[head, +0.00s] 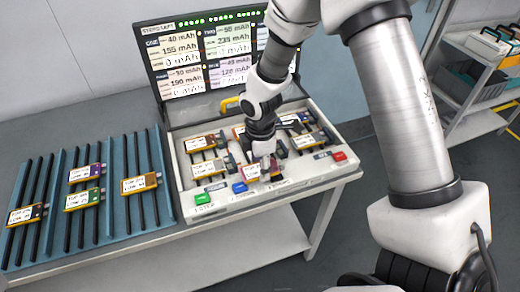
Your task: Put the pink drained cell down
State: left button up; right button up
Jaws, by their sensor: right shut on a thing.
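My right gripper (262,163) reaches down from the top over the tester deck (232,203). It is shut on the pink cell (251,173), which has a white label and lies at the front middle of the deck. The gripper hides part of the cell, and I cannot tell whether it rests in its bay or hangs just above it. My left gripper is not in view.
Other labelled cells (208,168) sit in deck bays around the gripper. Green (202,198), blue (239,187) and red (339,156) buttons line the front. A display panel (208,50) stands behind. Blue racks (118,208) with several cells lie left.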

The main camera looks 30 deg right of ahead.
jog(key=w+d, duration=0.1)
jog(key=w, duration=0.1)
jog(key=w+d+p, duration=0.1)
jog(key=w+d, duration=0.1)
jog(key=w, duration=0.1)
jog(key=w+d+f, duration=0.1)
jog(key=w+d, duration=0.1)
jog(key=w, duration=0.1)
jog(key=shift+d+p, duration=0.2)
jog(key=shift+p, duration=0.2)
notch_tip(320, 180, down, 3)
jog(key=shift+f+p, duration=0.15)
jog(key=shift+p, duration=0.25)
jog(key=shift+w+f, duration=0.1)
jog(key=o, duration=1.1)
jog(key=shift+f, duration=0.1)
